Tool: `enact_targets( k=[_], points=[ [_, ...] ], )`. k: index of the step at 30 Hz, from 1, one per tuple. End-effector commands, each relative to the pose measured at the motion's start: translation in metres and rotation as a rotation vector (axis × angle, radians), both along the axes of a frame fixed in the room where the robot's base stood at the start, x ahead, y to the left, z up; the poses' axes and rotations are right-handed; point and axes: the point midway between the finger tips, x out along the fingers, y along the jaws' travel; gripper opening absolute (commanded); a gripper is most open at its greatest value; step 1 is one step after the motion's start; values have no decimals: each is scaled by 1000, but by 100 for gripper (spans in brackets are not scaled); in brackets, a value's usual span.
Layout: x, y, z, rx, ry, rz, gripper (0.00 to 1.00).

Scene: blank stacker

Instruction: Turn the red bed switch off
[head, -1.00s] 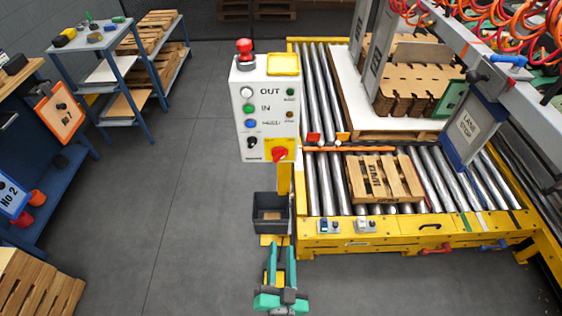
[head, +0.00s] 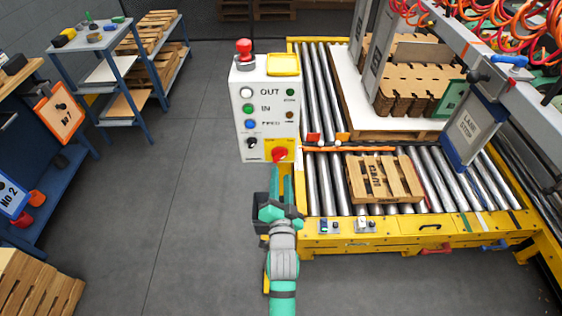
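A red rotary switch (head: 279,154) sits on a yellow plate at the lower right of the white control box (head: 262,108). Its label is too small to read. My gripper (head: 281,171) is just below the switch in the picture, its two teal fingers pointing up towards it. A gap shows between the fingers, and nothing is seen between them. I cannot tell whether the fingertips touch the box.
A red mushroom button (head: 243,48) tops the box, with several coloured buttons on its face. The yellow-framed roller conveyor (head: 430,228), carrying a small pallet (head: 385,180), stands close on the right. Small switches (head: 328,227) sit on its front rail.

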Motion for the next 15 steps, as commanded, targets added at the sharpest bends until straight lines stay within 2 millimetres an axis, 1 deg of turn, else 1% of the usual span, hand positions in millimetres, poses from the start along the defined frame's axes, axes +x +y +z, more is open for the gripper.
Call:
enact_targets(
  k=[1, 3, 9, 15],
  points=[
    [10, 0, 1, 0, -1, 0, 31],
    [21, 0, 1, -1, -2, 1, 31],
    [51, 0, 1, -1, -1, 1, 31],
    [68, 0, 0, -1, 0, 0, 31]
  ],
)
